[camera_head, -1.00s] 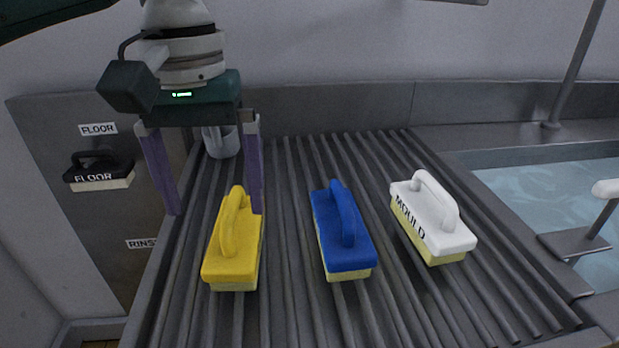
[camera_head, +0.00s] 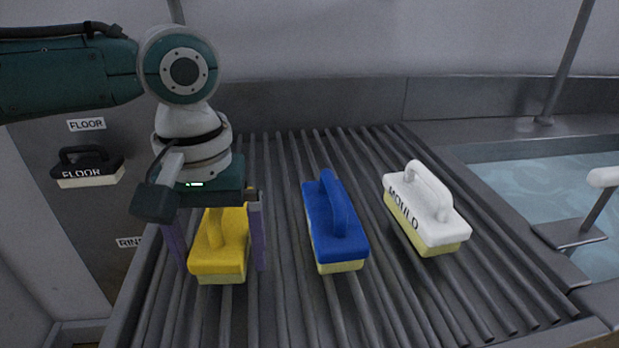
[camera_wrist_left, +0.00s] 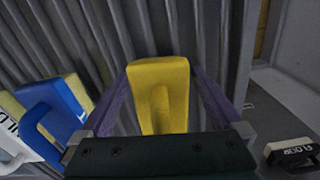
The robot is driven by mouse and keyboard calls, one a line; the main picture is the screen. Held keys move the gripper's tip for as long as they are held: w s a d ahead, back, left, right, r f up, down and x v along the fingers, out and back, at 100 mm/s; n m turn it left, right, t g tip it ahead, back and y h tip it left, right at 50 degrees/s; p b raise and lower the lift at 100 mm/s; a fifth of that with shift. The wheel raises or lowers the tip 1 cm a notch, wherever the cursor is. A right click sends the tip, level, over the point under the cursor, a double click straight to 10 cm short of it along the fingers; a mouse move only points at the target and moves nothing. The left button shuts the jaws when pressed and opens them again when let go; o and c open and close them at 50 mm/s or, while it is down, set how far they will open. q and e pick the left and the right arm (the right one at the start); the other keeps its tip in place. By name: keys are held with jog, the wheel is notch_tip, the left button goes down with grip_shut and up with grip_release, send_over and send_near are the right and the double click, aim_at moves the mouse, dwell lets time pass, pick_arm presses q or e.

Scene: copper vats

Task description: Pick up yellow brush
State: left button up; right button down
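The yellow brush (camera_head: 220,250) has a yellow back and handle over a paler pad, and lies on the ribbed metal rack at the left. My left gripper (camera_head: 222,266) is open and lowered over it, one purple finger on each side, and hides part of its handle. In the left wrist view the yellow brush (camera_wrist_left: 158,90) lies between the fingers of the left gripper (camera_wrist_left: 160,85), with narrow gaps visible on both sides. My right gripper is not in view.
A blue brush (camera_head: 335,220) and a white brush marked MOULD (camera_head: 425,210) lie to the right on the rack (camera_head: 285,300). A black FLOOR brush (camera_head: 88,168) is at the left. A water basin (camera_head: 540,190) with a white-handled tool (camera_head: 590,210) is at the right.

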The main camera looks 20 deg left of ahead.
pick_arm(q)
jog(key=c, duration=1.4)
